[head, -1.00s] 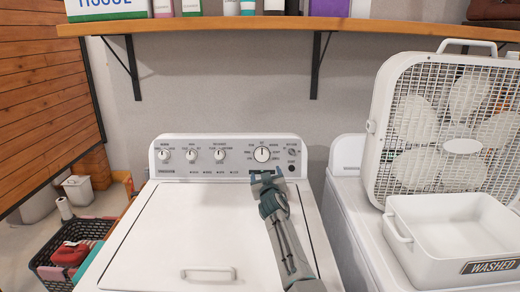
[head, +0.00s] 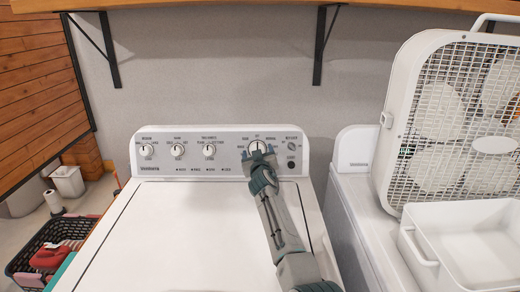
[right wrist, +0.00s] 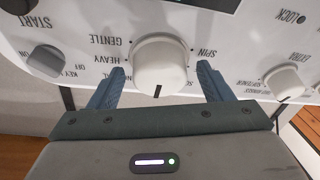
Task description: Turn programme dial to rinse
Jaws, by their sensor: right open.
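The programme dial (head: 258,147) is the large white round knob at the right of the washer's control panel (head: 225,146). In the right wrist view, which shows the panel upside down, the dial (right wrist: 160,62) has a dark pointer mark at its lower edge, toward the panel's top. Labels around it include GENTLE, HEAVY and SPIN; I cannot read a rinse label. My right gripper (head: 259,157) is open at the dial, and in the wrist view its two blue fingers (right wrist: 160,78) stand on either side of the knob with visible gaps. My left gripper is not in view.
Smaller knobs (head: 178,150) line the panel's left, and another small knob (right wrist: 284,82) is nearby in the wrist view. A second white machine (head: 355,150) with a box fan (head: 460,120) and a white tub (head: 470,240) stands at the right. A wooden shelf (head: 250,5) runs above.

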